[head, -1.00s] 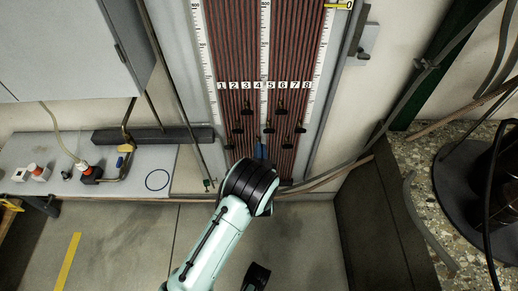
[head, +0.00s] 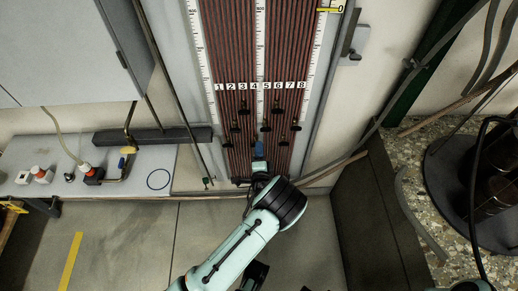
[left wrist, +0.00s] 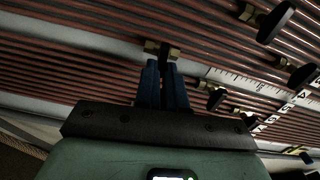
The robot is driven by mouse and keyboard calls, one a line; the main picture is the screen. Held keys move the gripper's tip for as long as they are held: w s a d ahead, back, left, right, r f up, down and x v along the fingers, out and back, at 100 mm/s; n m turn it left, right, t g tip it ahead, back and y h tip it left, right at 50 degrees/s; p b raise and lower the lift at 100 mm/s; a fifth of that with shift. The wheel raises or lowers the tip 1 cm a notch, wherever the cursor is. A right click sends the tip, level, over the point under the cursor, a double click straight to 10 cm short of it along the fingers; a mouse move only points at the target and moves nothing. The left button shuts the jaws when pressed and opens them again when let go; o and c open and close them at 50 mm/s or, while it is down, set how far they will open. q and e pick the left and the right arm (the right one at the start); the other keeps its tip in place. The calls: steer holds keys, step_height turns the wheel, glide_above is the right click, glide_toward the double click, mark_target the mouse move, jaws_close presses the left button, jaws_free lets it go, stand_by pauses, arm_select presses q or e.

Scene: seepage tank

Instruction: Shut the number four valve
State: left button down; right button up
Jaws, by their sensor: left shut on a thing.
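The number four valve is in the lowest row of small black-handled valves on the tube panel (head: 262,40), below the number 4 label (head: 254,86). In the head view my left gripper's blue fingers (head: 258,150) cover most of it. In the left wrist view the blue fingers (left wrist: 161,68) are shut on the valve's dark handle (left wrist: 153,46), with a brass fitting (left wrist: 174,53) beside it. The fingers hide much of the handle, so I cannot tell how far it is turned. My right gripper is not clearly seen.
Other black valve handles stand close by, such as one to the right (head: 283,143) and one up right (head: 265,127). A grey bench (head: 135,183) is at left, and a speckled counter (head: 411,165) with hoses is at right.

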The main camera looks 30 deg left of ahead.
arm_select(q)
steer(key=shift+f+m, duration=0.15)
steer(key=shift+m, duration=1.05)
arm_select(e)
steer(key=shift+s+r, duration=0.1)
steer(key=shift+s, duration=0.05)
arm_select(q)
steer(key=shift+s+f, duration=0.1)
steer(key=shift+f, duration=0.1)
stand_by(0.5)
steer(key=c, duration=1.2)
jaws_free()
steer(key=shift+r, duration=0.15)
steer(key=p+v, duration=0.2)
steer(key=v, duration=1.1)
steer(key=shift+s+d, duration=0.1)
steer(key=shift+d, duration=0.05)
arm_select(e)
steer(key=s+r, duration=0.1)
steer(key=s+a+r+g, duration=0.1)
steer(key=shift+s+a+r+y, duration=0.2)
steer(key=shift+s+y, duration=0.1)
steer(key=shift+s, duration=0.1)
